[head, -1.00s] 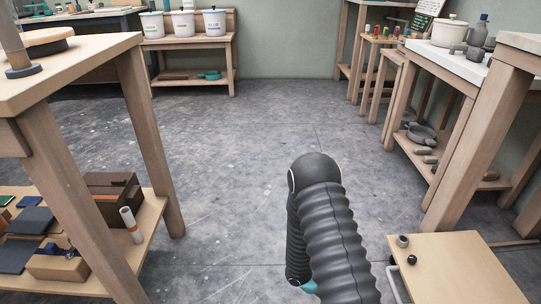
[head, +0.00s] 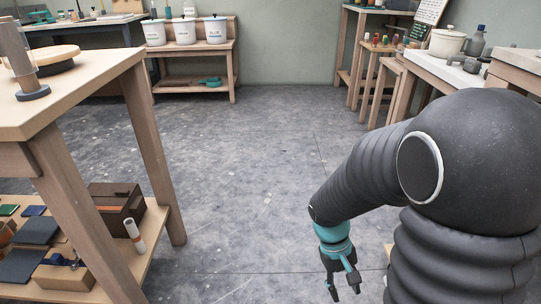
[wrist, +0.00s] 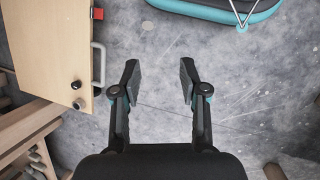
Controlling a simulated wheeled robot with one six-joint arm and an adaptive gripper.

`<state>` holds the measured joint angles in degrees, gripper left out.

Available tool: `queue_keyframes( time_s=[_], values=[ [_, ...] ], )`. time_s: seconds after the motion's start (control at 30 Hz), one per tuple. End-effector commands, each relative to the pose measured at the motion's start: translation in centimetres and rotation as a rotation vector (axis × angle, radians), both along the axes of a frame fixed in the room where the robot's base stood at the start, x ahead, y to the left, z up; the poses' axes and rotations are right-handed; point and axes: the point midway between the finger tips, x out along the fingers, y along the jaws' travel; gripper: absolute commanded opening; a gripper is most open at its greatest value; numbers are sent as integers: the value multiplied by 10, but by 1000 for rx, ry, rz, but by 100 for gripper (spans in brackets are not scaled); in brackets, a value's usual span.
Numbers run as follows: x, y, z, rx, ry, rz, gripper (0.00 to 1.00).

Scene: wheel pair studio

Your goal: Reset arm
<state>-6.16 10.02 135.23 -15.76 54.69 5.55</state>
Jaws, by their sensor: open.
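My arm fills the right side of the head view, bent over and pointing down. My gripper (head: 345,288) hangs above the grey concrete floor (head: 255,140), right of the middle in the head view. In the wrist view my gripper (wrist: 159,82) has its two dark fingers spread apart with only bare floor between them. It holds nothing.
A wooden table (head: 85,85) with a loaded lower shelf stands at the left. White buckets (head: 183,31) stand on a far bench. Worktables line the right. A wooden cabinet (wrist: 45,50) with a metal handle is left of my gripper in the wrist view. The middle floor is clear.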

Motion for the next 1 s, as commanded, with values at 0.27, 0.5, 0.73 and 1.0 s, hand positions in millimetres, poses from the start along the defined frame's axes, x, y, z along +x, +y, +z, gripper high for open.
queue_keyframes(
  time_s=[0.27, 0.5, 0.73, 1.0],
  values=[
    [-10, 16, 74, 133, -216, -46, 43],
    [-23, 25, 133, 218, -409, -103, 43],
    [-41, 26, 188, 268, -592, -140, 43],
    [-58, 20, 241, 280, -771, -142, 43]
  ],
)
